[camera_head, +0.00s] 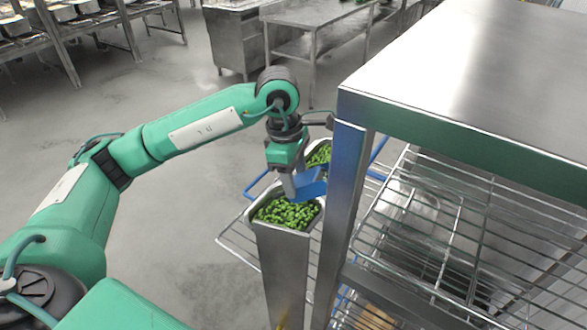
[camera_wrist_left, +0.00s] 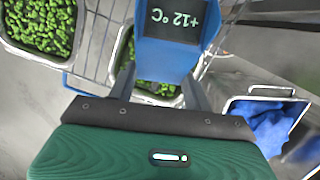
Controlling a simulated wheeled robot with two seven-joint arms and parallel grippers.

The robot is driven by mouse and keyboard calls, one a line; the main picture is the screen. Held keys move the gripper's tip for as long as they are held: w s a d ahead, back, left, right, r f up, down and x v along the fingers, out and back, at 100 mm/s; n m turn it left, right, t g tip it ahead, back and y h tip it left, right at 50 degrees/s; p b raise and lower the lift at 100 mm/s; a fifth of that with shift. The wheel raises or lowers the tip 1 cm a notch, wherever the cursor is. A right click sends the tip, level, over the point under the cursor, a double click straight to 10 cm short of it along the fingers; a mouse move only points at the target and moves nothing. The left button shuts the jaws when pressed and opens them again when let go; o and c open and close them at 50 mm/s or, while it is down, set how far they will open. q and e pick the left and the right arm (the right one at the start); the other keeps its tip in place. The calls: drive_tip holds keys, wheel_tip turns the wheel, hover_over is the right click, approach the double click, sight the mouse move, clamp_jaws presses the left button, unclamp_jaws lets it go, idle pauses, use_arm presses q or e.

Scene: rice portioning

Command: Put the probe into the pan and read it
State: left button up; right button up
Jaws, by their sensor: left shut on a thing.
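My left gripper (camera_head: 292,190) is shut on the blue probe (camera_head: 312,187) above the steel pans. The near pan (camera_head: 277,227) holds green peas (camera_head: 287,212). A second pan of peas (camera_head: 319,154) sits just behind it, partly hidden by the gripper and a post. In the left wrist view the probe (camera_wrist_left: 168,52) is held over a pan of peas (camera_wrist_left: 155,88), its display (camera_wrist_left: 175,20) facing the camera upside down and reading +12 °C. The probe's tip is hidden, so I cannot tell whether it is in the peas. My right gripper is out of view.
A steel rack with wire shelves (camera_head: 440,225), a post (camera_head: 345,200) and a solid top (camera_head: 470,60) stands close on the right. In the left wrist view a container (camera_wrist_left: 232,103) with blue contents (camera_wrist_left: 262,128) is at right. Open floor (camera_head: 180,240) lies left.

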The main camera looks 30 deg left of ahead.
sight(295, 202)
use_arm(q)
drive_tip(key=shift+f+b, duration=1.25)
drive_tip(key=shift+f, duration=2.95)
idle(3.8)
